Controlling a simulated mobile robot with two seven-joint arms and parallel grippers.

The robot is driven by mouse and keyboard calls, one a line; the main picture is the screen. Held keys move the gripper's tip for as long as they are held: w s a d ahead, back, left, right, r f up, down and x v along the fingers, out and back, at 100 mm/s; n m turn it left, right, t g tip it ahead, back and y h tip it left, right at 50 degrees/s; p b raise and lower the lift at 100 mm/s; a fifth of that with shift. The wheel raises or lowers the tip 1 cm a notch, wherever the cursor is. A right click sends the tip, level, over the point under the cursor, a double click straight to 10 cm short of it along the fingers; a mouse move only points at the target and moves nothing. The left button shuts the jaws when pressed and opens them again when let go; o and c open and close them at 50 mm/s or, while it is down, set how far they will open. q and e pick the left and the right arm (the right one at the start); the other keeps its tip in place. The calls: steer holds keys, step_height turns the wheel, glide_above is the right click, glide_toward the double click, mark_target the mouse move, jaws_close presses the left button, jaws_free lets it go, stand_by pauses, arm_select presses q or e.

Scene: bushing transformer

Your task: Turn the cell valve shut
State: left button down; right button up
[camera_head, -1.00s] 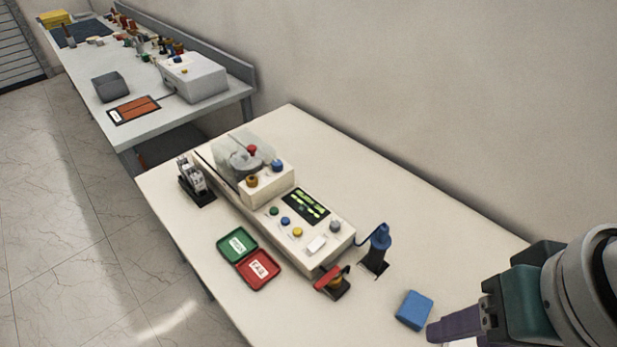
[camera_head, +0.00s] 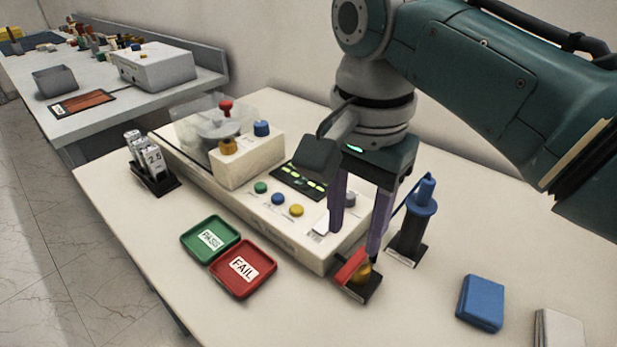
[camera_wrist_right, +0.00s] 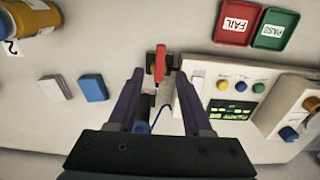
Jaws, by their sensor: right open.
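A small valve with a red lever handle (camera_head: 350,266) and a brass body (camera_head: 367,273) sits on a dark base at the front right corner of the cream test machine (camera_head: 290,236). My right gripper (camera_head: 355,244) points down just above and behind it, its two purple fingers apart and empty. In the right wrist view the red lever (camera_wrist_right: 159,64) lies ahead of the gap between the fingertips (camera_wrist_right: 160,77). I cannot tell whether a finger touches it. My left gripper is not in view.
A blue tool in a black stand (camera_head: 410,228) stands close right of the right fingers. Green PASS (camera_head: 211,239) and red FAIL (camera_head: 242,269) trays lie to the left. A blue block (camera_head: 480,303) lies at the right. A second bench (camera_head: 105,115) stands behind at left.

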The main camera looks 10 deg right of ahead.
mark_target(348, 268)
step_height(348, 268, down, 7)
steer(key=shift+r+b, duration=0.2)
steer(key=shift+b, duration=0.45)
steer(key=shift+c, duration=0.3)
jaws_close()
